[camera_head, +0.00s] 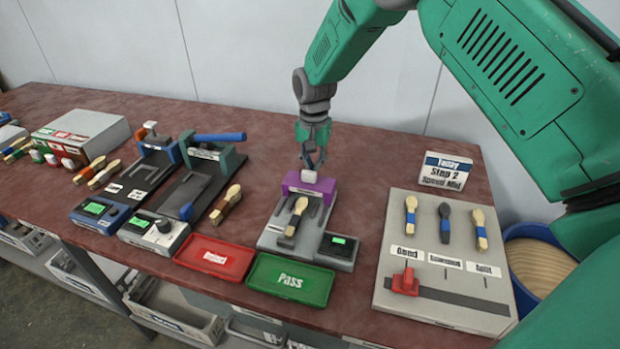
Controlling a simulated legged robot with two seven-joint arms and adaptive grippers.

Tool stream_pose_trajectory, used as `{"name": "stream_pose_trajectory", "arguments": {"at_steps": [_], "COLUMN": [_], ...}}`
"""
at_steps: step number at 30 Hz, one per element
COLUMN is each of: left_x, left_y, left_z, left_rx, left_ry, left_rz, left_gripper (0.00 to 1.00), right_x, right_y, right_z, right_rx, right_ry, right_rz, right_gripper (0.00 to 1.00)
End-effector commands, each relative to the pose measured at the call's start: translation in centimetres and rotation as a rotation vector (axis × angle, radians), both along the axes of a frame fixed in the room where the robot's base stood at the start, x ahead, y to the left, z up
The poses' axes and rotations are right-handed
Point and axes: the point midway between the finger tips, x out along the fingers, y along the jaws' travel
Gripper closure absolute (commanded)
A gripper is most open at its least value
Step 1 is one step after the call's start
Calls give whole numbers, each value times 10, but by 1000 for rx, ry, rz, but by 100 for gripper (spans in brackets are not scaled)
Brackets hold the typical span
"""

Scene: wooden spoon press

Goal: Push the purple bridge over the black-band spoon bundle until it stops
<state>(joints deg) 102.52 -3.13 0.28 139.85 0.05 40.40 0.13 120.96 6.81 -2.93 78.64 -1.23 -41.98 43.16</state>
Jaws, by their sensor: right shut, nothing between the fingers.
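The purple bridge (309,185) spans the back end of a grey press fixture (273,239) at the middle of the table. A spoon bundle (296,214) lies on the fixture in front of the bridge, its spoon heads toward the back. A dark part shows at its near end; I cannot tell whether that is the black band. My right gripper (312,163) is shut and empty, pointing down just behind and above the bridge, by a small pale block (308,175) on its top. I cannot tell whether the fingers touch it. My left gripper is not in view.
A green Pass tray (262,287) and a red tray (196,268) lie in front. A small display box (337,250) adjoins the fixture. Sample board (440,307) stands right, other devices (186,195) and a loose bundle (226,204) left. Bare table lies behind the fixture.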

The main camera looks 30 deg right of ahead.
Motion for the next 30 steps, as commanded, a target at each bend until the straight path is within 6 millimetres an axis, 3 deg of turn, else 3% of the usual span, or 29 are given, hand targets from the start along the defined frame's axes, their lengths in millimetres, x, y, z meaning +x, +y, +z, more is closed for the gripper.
{"name": "stream_pose_trajectory", "arguments": {"at_steps": [30], "left_x": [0], "left_y": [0], "left_z": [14], "left_rx": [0], "left_ry": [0], "left_rz": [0], "left_gripper": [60], "right_x": [-16], "right_y": [22], "right_z": [2], "right_rx": [-2], "right_ry": [-1], "right_rz": [3], "right_gripper": [100]}}
